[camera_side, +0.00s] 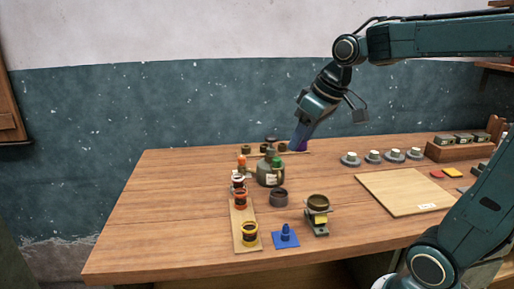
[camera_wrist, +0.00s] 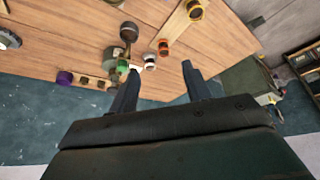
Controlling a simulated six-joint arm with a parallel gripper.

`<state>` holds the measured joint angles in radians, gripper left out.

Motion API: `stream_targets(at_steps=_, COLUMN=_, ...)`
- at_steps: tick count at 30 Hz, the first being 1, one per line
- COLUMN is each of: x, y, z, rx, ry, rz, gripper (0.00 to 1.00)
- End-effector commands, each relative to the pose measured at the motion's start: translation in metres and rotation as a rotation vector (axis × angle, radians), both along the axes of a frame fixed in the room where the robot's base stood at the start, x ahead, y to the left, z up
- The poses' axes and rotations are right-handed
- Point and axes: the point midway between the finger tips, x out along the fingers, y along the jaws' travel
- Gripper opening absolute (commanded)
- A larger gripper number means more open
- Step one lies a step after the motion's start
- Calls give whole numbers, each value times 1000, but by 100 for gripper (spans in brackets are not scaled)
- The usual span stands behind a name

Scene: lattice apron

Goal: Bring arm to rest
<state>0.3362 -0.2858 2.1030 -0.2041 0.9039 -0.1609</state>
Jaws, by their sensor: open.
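My gripper (camera_side: 299,136) hangs over the back of the wooden table (camera_side: 160,213), pointing down and to the left. In the wrist view my gripper (camera_wrist: 158,80) has its two dark fingers well apart, with nothing between their tips but the table and small items beyond. The green-grey bottle with a dark top (camera_side: 270,171) stands below and left of it in the side view. A purple item (camera_side: 304,144) shows partly behind the fingers; it is also in the wrist view (camera_wrist: 65,78).
A wooden strip (camera_side: 246,225) carries several small jars. A blue piece (camera_side: 286,236) on a blue square, a holder with a brown cup (camera_side: 318,211) and a dark pot (camera_side: 279,197) stand in front. A pale board (camera_side: 400,192) lies right, near several grey discs (camera_side: 373,157) and a wooden box (camera_side: 460,150).

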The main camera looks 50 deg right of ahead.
Motion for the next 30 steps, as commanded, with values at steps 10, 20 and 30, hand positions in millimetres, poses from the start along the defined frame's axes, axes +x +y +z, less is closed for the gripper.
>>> stream_targets(at_steps=10, x=-76, y=52, z=-17, rx=4, ry=-37, rz=1, gripper=48)
stream_targets(at_steps=20, x=-124, y=67, z=-42, rx=16, ry=-61, rz=-5, gripper=48)
stream_targets(at_steps=30, x=-130, y=68, z=-46, rx=18, ry=-63, rz=-8, gripper=48)
